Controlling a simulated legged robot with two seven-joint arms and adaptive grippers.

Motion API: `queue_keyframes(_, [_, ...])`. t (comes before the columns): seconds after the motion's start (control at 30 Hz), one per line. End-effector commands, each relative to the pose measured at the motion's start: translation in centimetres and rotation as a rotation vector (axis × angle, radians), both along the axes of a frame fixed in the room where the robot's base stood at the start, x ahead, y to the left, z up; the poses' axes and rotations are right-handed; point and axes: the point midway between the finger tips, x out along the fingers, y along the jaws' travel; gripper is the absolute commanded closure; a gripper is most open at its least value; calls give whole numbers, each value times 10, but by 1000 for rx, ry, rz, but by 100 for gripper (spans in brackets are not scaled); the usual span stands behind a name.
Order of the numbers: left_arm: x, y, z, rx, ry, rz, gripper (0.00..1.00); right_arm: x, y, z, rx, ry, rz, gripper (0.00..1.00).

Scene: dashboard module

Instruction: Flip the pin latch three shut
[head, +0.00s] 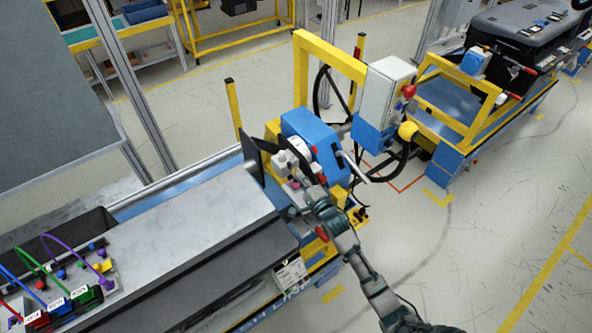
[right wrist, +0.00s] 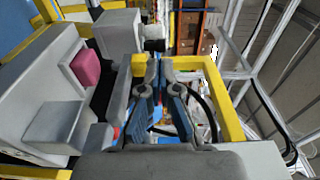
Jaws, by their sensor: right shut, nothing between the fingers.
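My right gripper (head: 296,190) reaches in from the lower right to the blue unit (head: 312,138) at the end of the grey dashboard module. Its fingers (right wrist: 164,72) are together and empty in the right wrist view. Left of them there, a grey housing carries a pink block (right wrist: 86,68). A lighter grey block (right wrist: 55,122) and a small red-tipped part (right wrist: 115,132) sit nearer. The fingers look apart from these parts. I cannot tell which part is pin latch three or how it stands; the arm hides some of this area in the head view. My left gripper is out of view.
The long grey module top (head: 190,225) runs left, with coloured cables and labelled connectors (head: 60,300) at its end. A white control box with a red knob (head: 388,90) and a yellow frame (head: 330,60) stand behind the blue unit. Open floor lies at right.

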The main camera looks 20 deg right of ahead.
Motion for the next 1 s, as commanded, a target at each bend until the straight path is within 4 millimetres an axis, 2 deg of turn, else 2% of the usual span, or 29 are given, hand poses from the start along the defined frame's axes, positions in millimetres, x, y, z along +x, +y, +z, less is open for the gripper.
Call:
queue_keyframes(0.1, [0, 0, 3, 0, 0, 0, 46, 17, 5, 1, 0, 0, 0, 100])
queue_keyframes(0.3, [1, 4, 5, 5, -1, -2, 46, 29, 7, 0, 2, 0, 1, 100])
queue_keyframes(0.73, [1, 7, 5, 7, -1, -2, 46, 31, 8, 0, 2, 0, 2, 100])
queue_keyframes(1.0, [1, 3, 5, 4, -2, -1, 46, 35, 25, 0, 1, -1, 22, 100])
